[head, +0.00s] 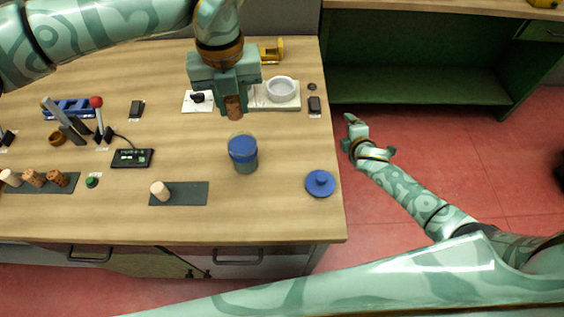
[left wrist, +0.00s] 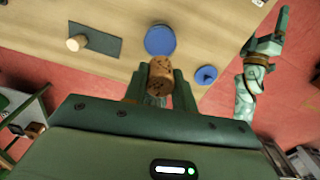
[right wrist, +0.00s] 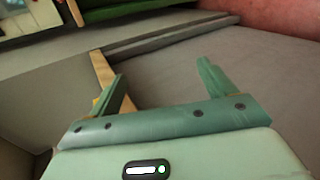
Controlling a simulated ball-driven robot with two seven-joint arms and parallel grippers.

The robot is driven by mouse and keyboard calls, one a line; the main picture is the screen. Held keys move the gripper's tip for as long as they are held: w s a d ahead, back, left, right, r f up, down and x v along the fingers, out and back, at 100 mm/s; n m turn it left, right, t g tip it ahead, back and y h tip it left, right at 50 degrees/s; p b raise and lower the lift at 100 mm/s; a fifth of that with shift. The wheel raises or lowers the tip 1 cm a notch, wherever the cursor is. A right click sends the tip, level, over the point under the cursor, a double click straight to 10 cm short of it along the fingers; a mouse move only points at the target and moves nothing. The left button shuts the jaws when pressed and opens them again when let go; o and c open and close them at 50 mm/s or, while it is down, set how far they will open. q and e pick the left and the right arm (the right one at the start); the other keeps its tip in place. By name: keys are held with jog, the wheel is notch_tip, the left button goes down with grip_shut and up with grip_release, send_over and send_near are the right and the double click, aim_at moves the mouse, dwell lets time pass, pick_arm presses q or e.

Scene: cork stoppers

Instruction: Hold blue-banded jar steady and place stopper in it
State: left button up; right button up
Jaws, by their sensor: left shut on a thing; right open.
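The blue-banded jar (head: 243,153) stands upright on the table, clear glass with a blue band; its blue part also shows in the left wrist view (left wrist: 160,40). My left gripper (head: 232,102) is shut on a brown cork stopper (head: 234,108) and holds it above and behind the jar, apart from it. The stopper also shows between the fingers in the left wrist view (left wrist: 160,80). My right gripper (head: 354,132) is open and empty, off the table's right edge; its spread fingers show in the right wrist view (right wrist: 165,92).
A pale stopper (head: 160,190) stands on a dark mat (head: 190,193). A blue lid (head: 320,183) lies near the right edge. Several stoppers stand on another mat (head: 62,182) at left. A white dish (head: 282,89) sits at the back.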

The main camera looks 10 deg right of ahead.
jog(key=w+a+r+n+t+y, duration=0.1)
jog(key=a+r+n, duration=0.1)
jog(key=r, duration=0.3)
jog(key=w+a+r+n+t+y, duration=0.1)
jog(key=w+a+r+n, duration=0.1)
jog(key=r, duration=0.4)
jog(key=w+a+r+n+t, duration=0.1)
jog(key=w+a+r+n, duration=0.1)
jog(key=r, duration=0.3)
jog(key=shift+w+a+r+n+y, duration=0.1)
jog(key=shift+w+a+n+y, duration=0.1)
jog(key=shift+a, duration=0.25)
jog(key=shift+w+a+r+n+y, duration=0.1)
jog(key=shift+a+y, duration=0.1)
jog(key=shift+a, duration=0.25)
jog(key=s+a+r+n+y, duration=0.2)
jog(key=a+r+n, duration=0.1)
jog(key=a+n, duration=0.1)
jog(key=n+g+y, duration=0.4)
jog(key=n+y, duration=0.2)
jog(key=n, duration=1)
send_near(235, 148)
jog(key=x, duration=0.6)
jog(key=shift+w+a, duration=0.25)
jog(key=shift+a, duration=0.05)
